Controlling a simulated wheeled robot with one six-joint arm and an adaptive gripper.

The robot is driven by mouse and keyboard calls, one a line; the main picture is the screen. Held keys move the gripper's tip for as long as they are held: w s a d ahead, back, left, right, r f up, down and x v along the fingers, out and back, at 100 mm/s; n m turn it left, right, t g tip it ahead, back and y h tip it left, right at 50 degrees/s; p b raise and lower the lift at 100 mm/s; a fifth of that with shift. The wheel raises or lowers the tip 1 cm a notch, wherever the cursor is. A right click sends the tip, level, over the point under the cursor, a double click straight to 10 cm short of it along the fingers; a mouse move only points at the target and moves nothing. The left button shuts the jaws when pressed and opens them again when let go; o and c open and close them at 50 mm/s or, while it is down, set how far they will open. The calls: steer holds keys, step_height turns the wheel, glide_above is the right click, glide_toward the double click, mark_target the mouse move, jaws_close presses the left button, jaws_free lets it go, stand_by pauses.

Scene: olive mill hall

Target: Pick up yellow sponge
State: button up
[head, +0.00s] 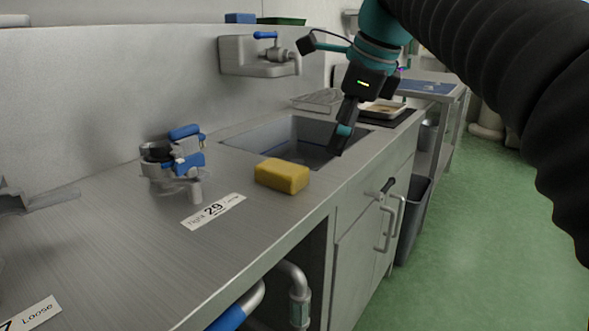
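The yellow sponge (282,176) lies flat on the steel counter, at the near edge of the sink basin. My gripper (340,143) points down at the right side of the sink, to the right of the sponge and farther back, apart from it. One dark finger shows and the other is hidden or merged with it, so I cannot tell whether it is open or shut. I see nothing held in it.
A valve fitting with blue handles (177,165) stands left of the sponge. The sink (290,136) is sunk into the counter. A wall tap (258,55) is behind. A tray (382,109) lies beyond the sink.

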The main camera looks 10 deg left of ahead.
mark_target(283, 167)
steer(key=w+a+r+m+g, duration=0.1)
steer(key=w+a+r+m, duration=0.1)
steer(key=a+r+m, duration=0.35)
steer(key=shift+n, duration=0.65)
steer(key=x, duration=0.7)
steer(key=s+x, duration=0.1)
steer(key=x, duration=0.2)
steer(key=shift+a+f+b, duration=0.15)
steer(key=shift+a+b, duration=0.2)
steer(key=shift+a, duration=0.1)
steer(key=shift+y, duration=0.3)
steer(key=shift+s+d+b+x, duration=0.15)
steer(key=shift+b+x, duration=0.25)
steer(key=shift+x, duration=0.9)
steer(key=shift+s+d+b+x, duration=0.1)
steer(key=shift+d+b+x, duration=0.2)
steer(key=shift+x, duration=1.05)
steer(key=shift+a+f, duration=0.1)
steer(key=shift+f, duration=0.25)
steer(key=c, duration=1)
